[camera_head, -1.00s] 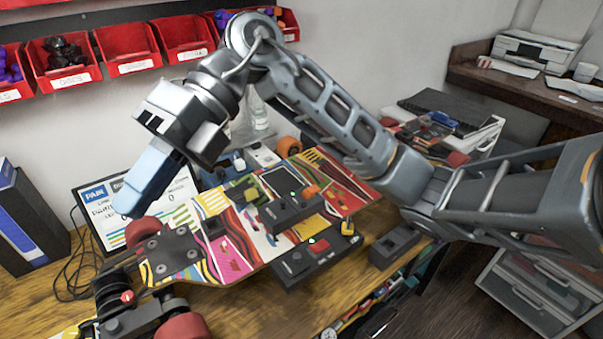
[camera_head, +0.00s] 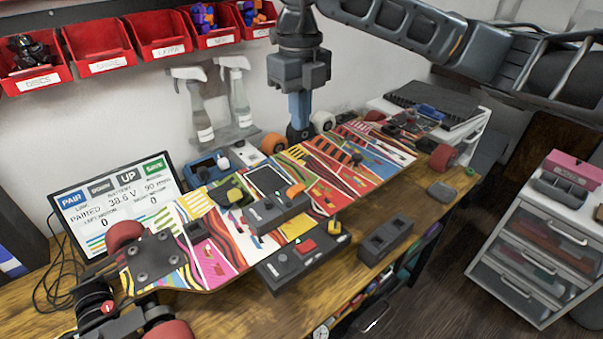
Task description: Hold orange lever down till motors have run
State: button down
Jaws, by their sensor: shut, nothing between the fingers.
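The orange lever (camera_head: 295,190) sits on a dark grey control box (camera_head: 272,214) lying on the colourful skateboard deck (camera_head: 215,260). A small green light shows beside the lever. My gripper (camera_head: 299,122) points straight down, its pale blue fingers shut and empty. It is beyond the deck's far edge, well above the lever in the picture and apart from it. Its tip is close to a dark wheel, and I cannot tell whether they touch. The screen (camera_head: 115,205) reads PAIRED, 38.6 V, and 0 for both left and right motor.
A second control box (camera_head: 283,270) with a red button and a yellow lever (camera_head: 334,227) stands in front. Another yellow lever (camera_head: 235,195) is to the left. Spray bottles (camera_head: 240,95) hang on the wall.

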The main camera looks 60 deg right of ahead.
aim_at(300, 186)
notch_tip(300, 186, down, 14)
jog(key=shift+f+p, duration=0.1)
jog(key=shift+p, duration=1.15)
